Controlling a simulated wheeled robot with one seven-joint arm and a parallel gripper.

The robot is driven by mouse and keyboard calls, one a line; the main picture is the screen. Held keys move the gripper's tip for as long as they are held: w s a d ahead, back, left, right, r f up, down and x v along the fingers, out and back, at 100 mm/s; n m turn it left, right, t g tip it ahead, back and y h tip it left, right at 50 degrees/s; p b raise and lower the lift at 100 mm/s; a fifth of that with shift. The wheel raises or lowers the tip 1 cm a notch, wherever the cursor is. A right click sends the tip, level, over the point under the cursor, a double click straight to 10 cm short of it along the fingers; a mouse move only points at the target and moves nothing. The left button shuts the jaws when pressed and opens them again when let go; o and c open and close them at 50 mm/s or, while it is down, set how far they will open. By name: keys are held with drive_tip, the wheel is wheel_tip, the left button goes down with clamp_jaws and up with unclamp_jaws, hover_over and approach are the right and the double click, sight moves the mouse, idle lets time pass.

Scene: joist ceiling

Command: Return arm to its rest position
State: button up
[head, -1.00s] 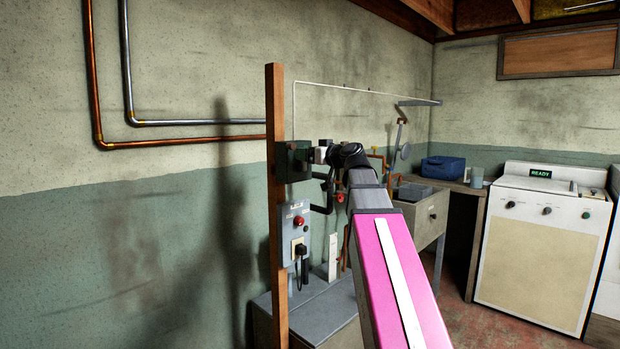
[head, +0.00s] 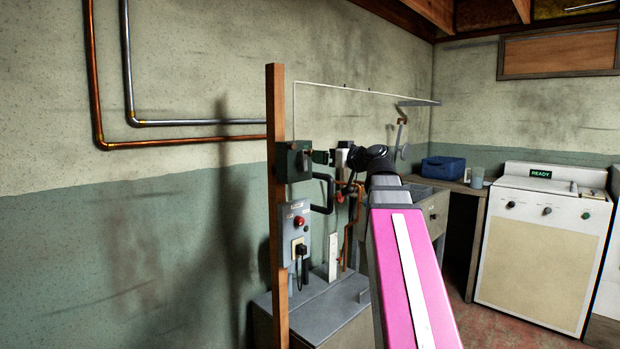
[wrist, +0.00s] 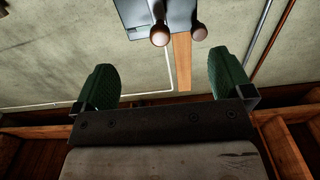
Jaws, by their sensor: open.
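My arm (head: 405,265), with a pink link, reaches forward from the lower right in the head view. My gripper (head: 321,157) is small there, just right of a dark green box (head: 294,161) on a wooden post, with a narrow gap between them. In the wrist view the two green fingers of my gripper (wrist: 164,70) stand wide apart with nothing between them. Beyond them a grey box (wrist: 147,14) with two rounded knobs shows at the top edge.
The wooden post (head: 277,230) carries a grey panel (head: 295,232) with a red button. A black handle (head: 328,192) sticks out below my gripper.

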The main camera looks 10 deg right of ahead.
drive_tip(key=w+a+f+m+g+h, duration=0.15)
drive_tip(key=f+g, duration=0.25)
drive_tip(key=f, duration=1.3)
drive_tip(key=a+f+m+g+h, duration=0.2)
drive_tip(key=f+m+g+h, duration=0.1)
drive_tip(key=f, duration=1.4)
drive_tip(key=s+f+m+g+h, duration=0.1)
drive_tip(key=s+f+g+h, duration=0.1)
drive_tip(key=s+f, duration=0.3)
drive_tip(key=s+f+g+h, duration=0.2)
drive_tip(key=s+f, duration=0.3)
drive_tip(key=f, duration=0.9)
drive_tip(key=s+f+m+g+h, duration=0.1)
drive_tip(key=s+f, duration=0.4)
drive_tip(key=f, duration=0.5)
drive_tip(key=g+h, duration=0.1)
drive_tip(key=g, duration=0.1)
drive_tip(key=shift+d+m+g, duration=0.3)
drive_tip(key=shift+d+m, duration=0.05)
